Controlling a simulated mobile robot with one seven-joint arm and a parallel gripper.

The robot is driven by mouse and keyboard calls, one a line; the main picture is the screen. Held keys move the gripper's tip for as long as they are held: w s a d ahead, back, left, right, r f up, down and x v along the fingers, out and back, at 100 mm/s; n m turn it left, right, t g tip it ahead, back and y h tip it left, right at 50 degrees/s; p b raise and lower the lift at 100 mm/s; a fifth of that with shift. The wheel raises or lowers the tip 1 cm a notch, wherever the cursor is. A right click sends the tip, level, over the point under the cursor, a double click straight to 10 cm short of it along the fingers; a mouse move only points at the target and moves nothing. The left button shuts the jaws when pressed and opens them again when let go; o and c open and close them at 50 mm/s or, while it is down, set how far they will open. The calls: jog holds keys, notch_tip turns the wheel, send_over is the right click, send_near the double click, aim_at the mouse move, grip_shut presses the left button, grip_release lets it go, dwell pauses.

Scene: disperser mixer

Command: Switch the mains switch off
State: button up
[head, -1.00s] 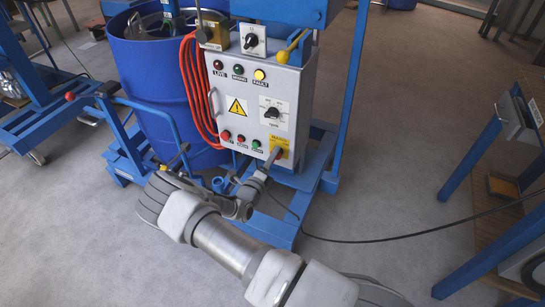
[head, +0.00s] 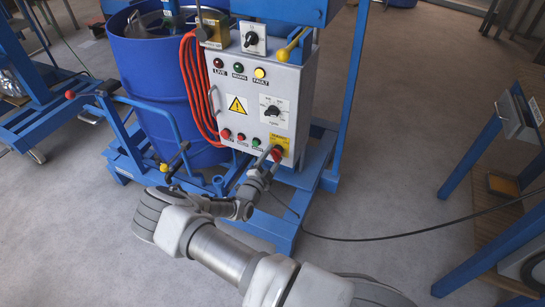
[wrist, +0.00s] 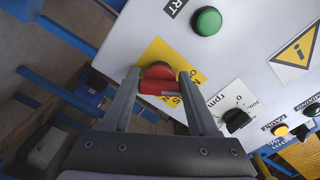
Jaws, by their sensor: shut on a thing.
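The mains switch is a red rotary handle (wrist: 160,84) on a yellow plate (wrist: 167,56), at the lower right corner of the grey control box (head: 255,100). In the head view the red switch (head: 277,155) shows beside my fingertips. My gripper (wrist: 160,88) reaches the front of the box with one finger on each side of the red handle, shut on its bar. In the wrist view the bar lies crosswise between the fingers. The plate's lettering is partly hidden by the fingers.
Green (wrist: 206,21) and other push buttons and a black rpm knob (wrist: 236,120) sit close by. Red hose (head: 192,90) hangs left of the box, before a blue drum (head: 155,75). A black cable (head: 380,240) crosses the floor at right.

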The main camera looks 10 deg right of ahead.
jog(key=shift+n, duration=1.1)
jog(key=o, duration=1.4)
jog(key=p+v, duration=0.2)
jog(key=v, duration=1.5)
jog(key=shift+s+p, duration=0.2)
jog(key=shift+p, duration=0.2)
